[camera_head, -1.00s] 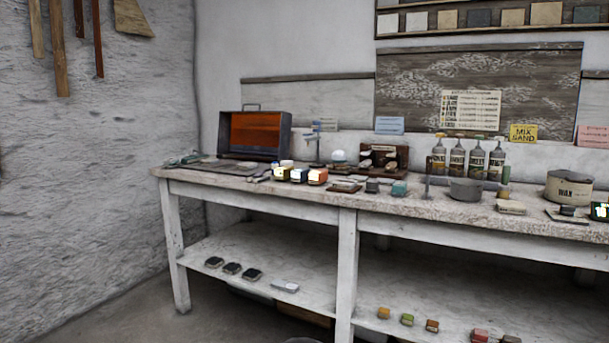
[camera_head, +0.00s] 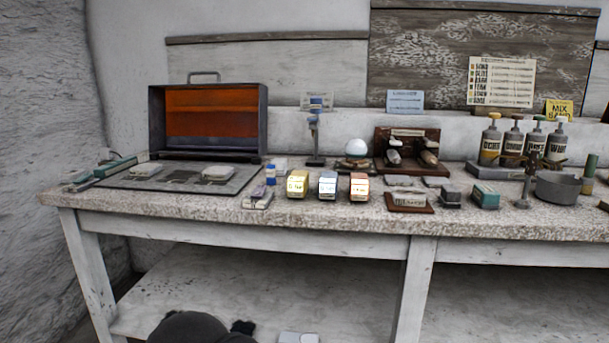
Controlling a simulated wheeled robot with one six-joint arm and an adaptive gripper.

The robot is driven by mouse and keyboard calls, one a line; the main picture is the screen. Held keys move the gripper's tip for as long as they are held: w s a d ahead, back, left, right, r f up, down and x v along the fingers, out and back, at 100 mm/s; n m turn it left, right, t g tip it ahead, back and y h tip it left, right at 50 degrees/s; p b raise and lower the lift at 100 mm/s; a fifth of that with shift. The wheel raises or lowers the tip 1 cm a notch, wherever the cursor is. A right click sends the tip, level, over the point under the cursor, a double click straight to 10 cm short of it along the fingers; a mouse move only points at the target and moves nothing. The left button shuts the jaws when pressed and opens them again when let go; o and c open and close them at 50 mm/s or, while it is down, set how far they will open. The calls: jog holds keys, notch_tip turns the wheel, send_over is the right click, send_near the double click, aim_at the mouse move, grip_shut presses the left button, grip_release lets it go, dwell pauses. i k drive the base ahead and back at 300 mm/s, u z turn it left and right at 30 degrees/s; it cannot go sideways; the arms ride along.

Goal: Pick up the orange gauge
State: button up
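A small block-like gauge with an orange-red body and a pale lit front (camera_head: 359,187) stands upright on the workbench, near its front edge. It is the rightmost of three similar blocks; a blue one (camera_head: 328,185) and a yellow one (camera_head: 298,185) stand to its left, with small gaps between them. Nothing covers the orange one. My gripper is not recognisable in view. A dark rounded shape at the bottom left may be part of my arm.
The workbench (camera_head: 240,216) also bears an orange-lined case (camera_head: 208,121), a grey mat (camera_head: 118,181), a white sphere on a stand (camera_head: 356,147), a wooden plaque (camera_head: 408,200), bottles (camera_head: 490,142) and a grey bowl (camera_head: 558,188). A lower shelf (camera_head: 350,300) runs beneath.

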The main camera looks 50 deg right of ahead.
aim_at(359, 185)
jog(key=i, duration=0.3)
jog(key=z, duration=2.85)
